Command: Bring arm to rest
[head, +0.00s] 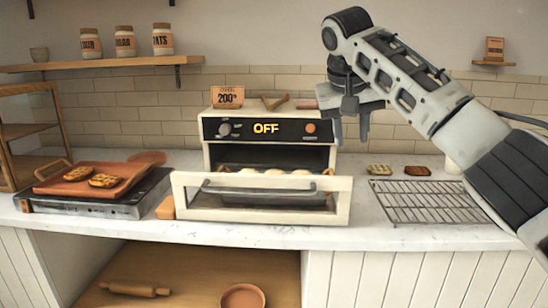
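My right arm (425,90) comes in from the right and is raised over the counter. Its gripper (351,133) hangs fingers down beside the oven's upper right corner, with a clear gap between the fingers and nothing held. My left gripper is not in view. The white oven (322,187) stands mid-counter, and its display (266,128) reads OFF. Its front door (262,207) is tilted down and open. Several pale rolls (275,172) show inside, partly hidden by the door.
A wire rack (425,203) lies on the counter at the right, with two small waffle-like pieces (380,169) behind it. At the left, a brown board (112,170) with two browned pieces rests on a hob (95,197). Jars (125,41) stand on a wall shelf.

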